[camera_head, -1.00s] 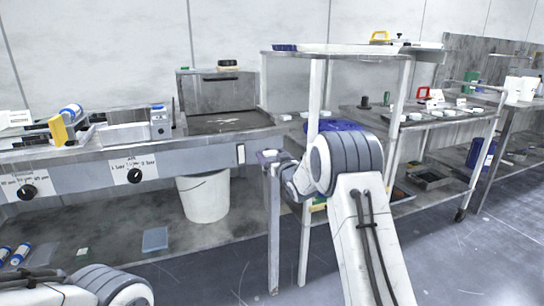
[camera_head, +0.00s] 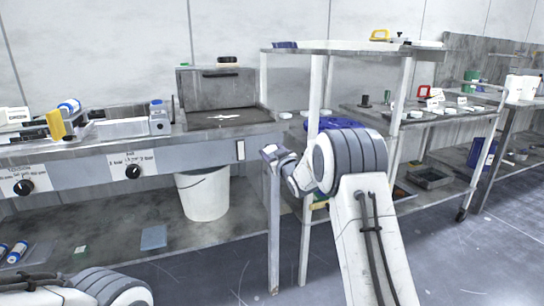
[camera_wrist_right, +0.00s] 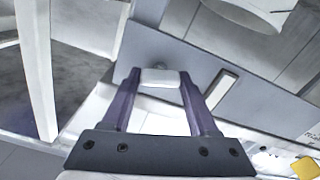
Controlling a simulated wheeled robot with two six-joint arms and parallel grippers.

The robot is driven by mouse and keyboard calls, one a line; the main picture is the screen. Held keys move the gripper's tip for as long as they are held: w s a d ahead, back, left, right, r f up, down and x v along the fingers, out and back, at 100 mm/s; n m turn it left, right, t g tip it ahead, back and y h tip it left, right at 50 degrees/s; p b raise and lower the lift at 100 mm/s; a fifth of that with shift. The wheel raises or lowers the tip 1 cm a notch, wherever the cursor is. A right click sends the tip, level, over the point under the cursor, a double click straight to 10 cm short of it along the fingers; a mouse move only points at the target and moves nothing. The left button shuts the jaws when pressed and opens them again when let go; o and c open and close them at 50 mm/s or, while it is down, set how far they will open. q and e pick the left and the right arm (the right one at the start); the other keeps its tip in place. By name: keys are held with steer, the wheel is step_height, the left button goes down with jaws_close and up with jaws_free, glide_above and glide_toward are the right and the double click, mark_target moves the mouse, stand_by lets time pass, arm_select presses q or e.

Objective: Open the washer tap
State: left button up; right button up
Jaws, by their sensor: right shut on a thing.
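The washer stands at the right end of the long bench, with a dark basin (camera_head: 225,118) and a grey back box (camera_head: 215,90). Its tap appears to be a small white handle (camera_wrist_right: 160,77) at the end of the grey front panel in the right wrist view. My right gripper (camera_wrist_right: 160,84) has its two purple fingers on either side of this handle and is shut on it. In the head view my right gripper (camera_head: 272,157) is at the bench's right corner, and the handle is hard to make out. A white patch shows in the basin. Of my left arm only a link shows.
A white bucket (camera_head: 204,194) stands on the lower shelf under the bench. A black knob (camera_head: 133,171) sits on the front panel. A shelf rack (camera_head: 352,49) stands close to the right of my right gripper.

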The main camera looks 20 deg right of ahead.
steer(key=n+b, duration=0.1)
steer(key=n, duration=0.1)
steer(key=n+b, duration=0.1)
steer(key=shift+f+n+b, duration=0.2)
steer(key=shift+n+b, duration=0.2)
steer(key=n+b, duration=0.3)
steer(key=shift+n, duration=0.3)
steer(key=n+b, duration=0.3)
steer(key=shift+a+n+b, duration=0.1)
steer(key=shift+n+b, duration=0.9)
steer(key=shift+n, duration=0.4)
steer(key=o, duration=1.4)
steer(key=shift+r, duration=0.1)
